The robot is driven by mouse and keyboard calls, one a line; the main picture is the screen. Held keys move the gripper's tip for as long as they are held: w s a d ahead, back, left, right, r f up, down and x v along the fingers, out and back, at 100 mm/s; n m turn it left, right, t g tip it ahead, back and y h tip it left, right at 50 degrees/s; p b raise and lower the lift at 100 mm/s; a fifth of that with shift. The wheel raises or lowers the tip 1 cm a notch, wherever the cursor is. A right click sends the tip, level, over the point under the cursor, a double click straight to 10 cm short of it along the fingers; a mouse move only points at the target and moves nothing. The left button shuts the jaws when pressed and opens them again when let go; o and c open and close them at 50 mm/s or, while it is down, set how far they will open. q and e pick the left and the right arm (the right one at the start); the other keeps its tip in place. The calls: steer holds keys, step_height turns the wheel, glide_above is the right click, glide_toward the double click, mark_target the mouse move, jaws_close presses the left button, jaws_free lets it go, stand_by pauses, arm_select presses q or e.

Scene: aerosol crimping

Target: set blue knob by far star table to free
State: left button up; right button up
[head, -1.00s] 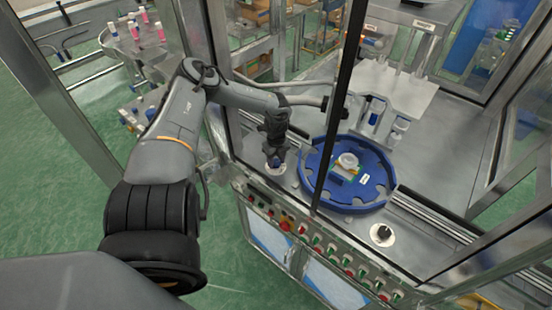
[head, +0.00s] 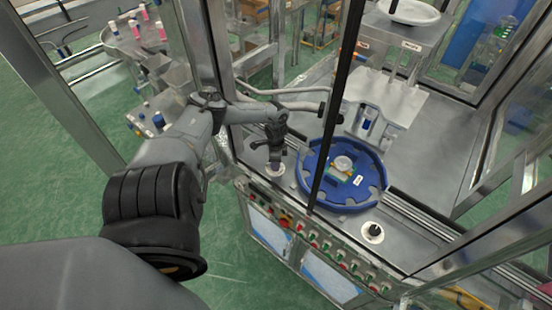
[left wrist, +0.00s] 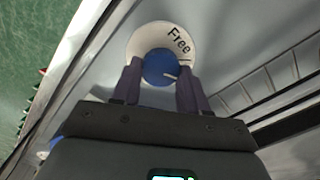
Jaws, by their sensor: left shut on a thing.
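My left gripper (left wrist: 155,85) has its two dark fingers on either side of the blue knob (left wrist: 158,67) and is shut on it. The knob sits on a white round dial plate (left wrist: 140,42) marked "Free". The knob's white pointer line faces right in the left wrist view, below the word. In the head view my left gripper (head: 275,158) reaches down to the dial and hides most of the knob. The blue star table (head: 346,205), round with a notched rim, stands just to the right. My right gripper is not in view.
A black knob on a white plate (head: 373,233) sits in front of the star table. A row of buttons (head: 325,250) lines the machine's front edge. A dark upright frame post (head: 335,120) crosses in front of the star table.

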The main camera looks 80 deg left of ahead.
arm_select(q)
steer(key=n+p, duration=0.2)
steer(key=n, duration=0.1)
steer(key=shift+r, duration=0.15)
steer(key=shift+n+p, duration=0.4)
steer(key=shift+n, duration=0.3)
steer(key=shift+a, duration=0.1)
steer(key=o, duration=1.1)
steer(key=shift+c, duration=0.2)
step_height(320, 180, up, 11)
steer(key=p, duration=0.2)
steer(key=shift+f+p, duration=0.2)
steer(key=shift+p, duration=0.1)
